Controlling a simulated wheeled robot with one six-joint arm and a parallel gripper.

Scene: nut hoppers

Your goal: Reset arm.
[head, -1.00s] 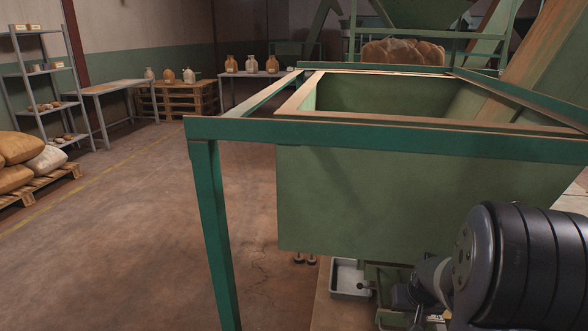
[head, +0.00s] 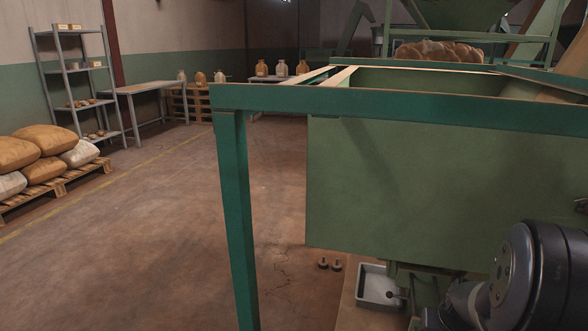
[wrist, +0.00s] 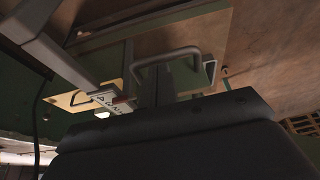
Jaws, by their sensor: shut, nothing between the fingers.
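My arm (head: 530,275) shows at the lower right of the head view, a dark ribbed cylinder and a grey joint, in front of the green hopper (head: 430,190). My gripper (wrist: 160,95) shows in the wrist view as a dark body across the lower part, shut and empty. Its fingertips are dim and hard to make out. Beyond it in the wrist view are a metal U-shaped handle (wrist: 165,54), a brown panel (wrist: 245,50) and a small lettered label (wrist: 105,101).
A green steel frame (head: 236,200) stands around the hopper, its leg close in front. A grey tray (head: 377,287) sits low under the hopper. Sacks on a pallet (head: 60,184), a shelf (head: 82,85) and a table (head: 150,87) line the left.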

